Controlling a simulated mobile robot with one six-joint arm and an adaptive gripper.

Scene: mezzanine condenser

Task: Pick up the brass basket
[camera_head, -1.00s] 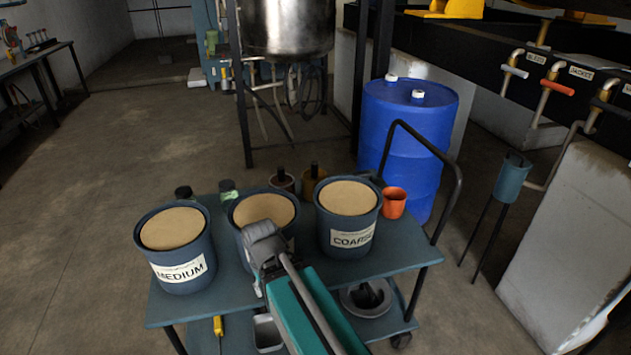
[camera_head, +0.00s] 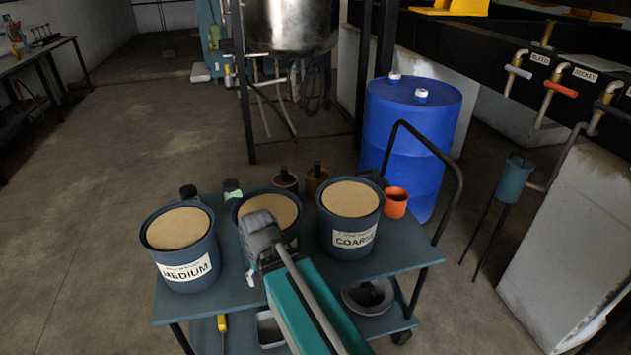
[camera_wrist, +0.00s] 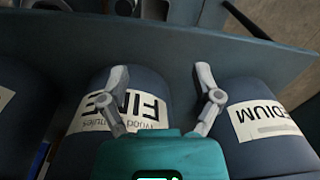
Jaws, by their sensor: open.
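I cannot surely make out a brass basket. A small yellow-brown pot (camera_head: 317,180) with a black top stands at the back of the cart, partly hidden behind the bins; I cannot tell whether it is brass. My gripper (camera_wrist: 160,72) is open and empty in the wrist view. Its fingers spread in front of the bin labelled FINE (camera_wrist: 150,108) and beside the bin labelled MEDIUM (camera_wrist: 265,115). In the head view my arm reaches over the cart's front and covers part of the middle bin, and the fingers are hardly visible.
The cart (camera_head: 225,306) carries the MEDIUM bin (camera_head: 185,265), the middle bin (camera_head: 240,228) and the COARSE bin (camera_head: 352,240), each filled with tan material. An orange cup (camera_head: 396,203) stands at the right, near the cart's handle (camera_head: 455,195). A blue drum (camera_head: 410,130) stands behind. Floor at left is clear.

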